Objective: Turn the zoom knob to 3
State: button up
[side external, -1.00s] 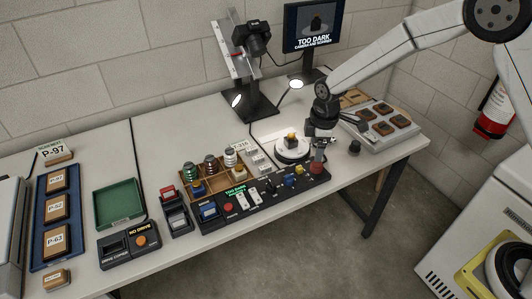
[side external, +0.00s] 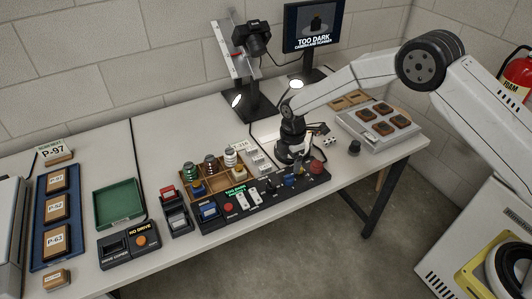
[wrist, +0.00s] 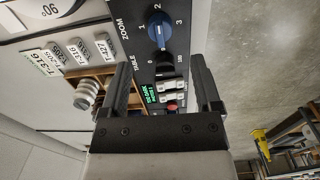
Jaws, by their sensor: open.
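The blue zoom knob (wrist: 158,29) sits on the black control panel (wrist: 126,48), with the marks 1, 2 and 3 around it in the wrist view. Its raised grip seems to point near 2, but the exact setting is hard to read. In the side view my gripper (side external: 298,167) hangs just over the panel's right part.
A black table knob (wrist: 164,72) marked 0 and 180 lies close to the zoom knob. A red button (side external: 316,167) is at the panel's right end. The monitor (side external: 314,27) reads TOO DARK. A wooden tray (side external: 182,182) with spools stands behind the panel.

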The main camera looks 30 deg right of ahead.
aim_at(289, 176)
jog(key=shift+f, duration=3.55)
grip_shut()
